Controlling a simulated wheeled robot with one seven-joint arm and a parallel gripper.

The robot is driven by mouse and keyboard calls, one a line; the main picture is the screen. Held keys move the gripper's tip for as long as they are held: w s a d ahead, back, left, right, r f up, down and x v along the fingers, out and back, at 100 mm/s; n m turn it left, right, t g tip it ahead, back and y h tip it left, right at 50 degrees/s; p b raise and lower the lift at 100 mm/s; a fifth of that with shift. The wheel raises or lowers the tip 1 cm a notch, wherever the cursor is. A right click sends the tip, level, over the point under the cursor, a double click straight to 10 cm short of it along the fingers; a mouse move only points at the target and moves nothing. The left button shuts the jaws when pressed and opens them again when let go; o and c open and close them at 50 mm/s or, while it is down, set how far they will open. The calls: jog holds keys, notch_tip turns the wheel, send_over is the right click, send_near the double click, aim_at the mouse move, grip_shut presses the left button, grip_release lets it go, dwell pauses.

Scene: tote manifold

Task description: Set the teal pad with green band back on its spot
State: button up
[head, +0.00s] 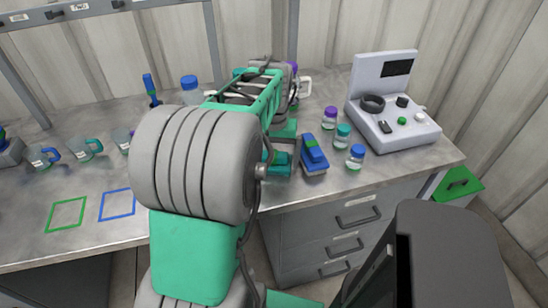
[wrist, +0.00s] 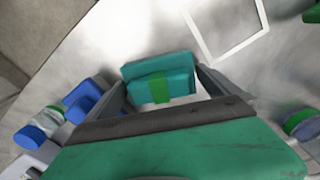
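The teal pad with a green band (wrist: 160,79) sits between the two fingertips of my gripper (wrist: 160,76) in the wrist view. The fingers appear to press on its two ends, so my gripper looks shut on it. A white square outline (wrist: 208,55) is marked on the metal bench beyond the pad and to its right, with bare bench inside. In the head view the arm hides that outline. The teal pad appears low beside my gripper there (head: 283,163). How high it is above the bench is hard to tell.
A blue pad with a green band (head: 313,155) lies close right of my gripper. Several capped bottles (head: 343,136) and a control box (head: 398,130) stand further right. Green (head: 66,230) and blue (head: 117,217) outlines at the left are empty. Mugs (head: 86,149) stand behind them.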

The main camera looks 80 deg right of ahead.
aim_at(274, 154)
notch_tip(274, 154, up, 12)
jog(key=w+a+f+n+t, duration=0.15)
jog(key=w+a+n, duration=0.25)
jog(key=w+a, duration=0.7)
jog(key=w+a+f+n+g, duration=0.1)
jog(key=w+a+f+n, duration=0.3)
jog(key=w+a, duration=0.65)
jog(key=w+a+f+n+t, duration=0.1)
jog(key=a+f+n, duration=0.25)
jog(key=a, duration=0.65)
jog(key=w+a+f+n+t, duration=0.15)
jog(key=a+n, duration=0.35)
jog(key=a, duration=0.6)
jog(key=r+p, duration=0.2)
jog(key=w+r+p, duration=0.1)
jog(key=p, duration=0.1)
jog(key=shift+d+r, duration=0.3)
jog(key=shift+r, duration=0.1)
